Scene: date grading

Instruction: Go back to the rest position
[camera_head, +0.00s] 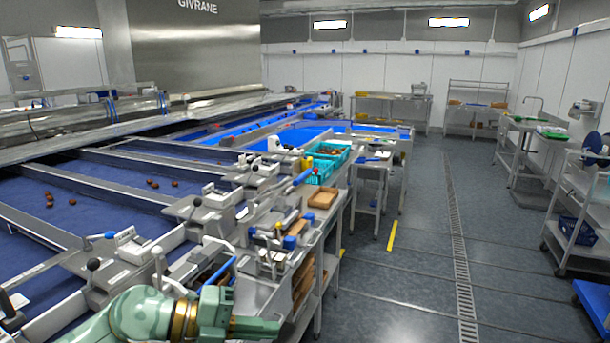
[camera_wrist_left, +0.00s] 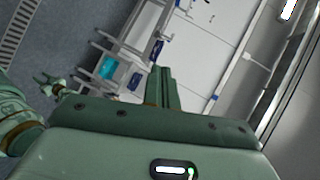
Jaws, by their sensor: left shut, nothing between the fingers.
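My left gripper (camera_head: 278,328) is at the bottom of the head view, in front of the workbench side, with its green fingers together and pointing right. It is shut and empty. In the left wrist view its closed fingers (camera_wrist_left: 165,88) stand up from the green palm with nothing between them. A small green gripper (camera_wrist_left: 47,86) on a green arm, which looks like my right one, shows at the left edge of the left wrist view. The right gripper is not in the head view.
Blue sorting belts (camera_head: 95,200) with several brown dates run along the left. A cluttered workbench (camera_head: 335,205) holds a teal crate (camera_head: 322,168) and a brown tray (camera_head: 323,197). The grey floor (camera_head: 415,290) on the right is open, up to a white cart (camera_head: 575,215).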

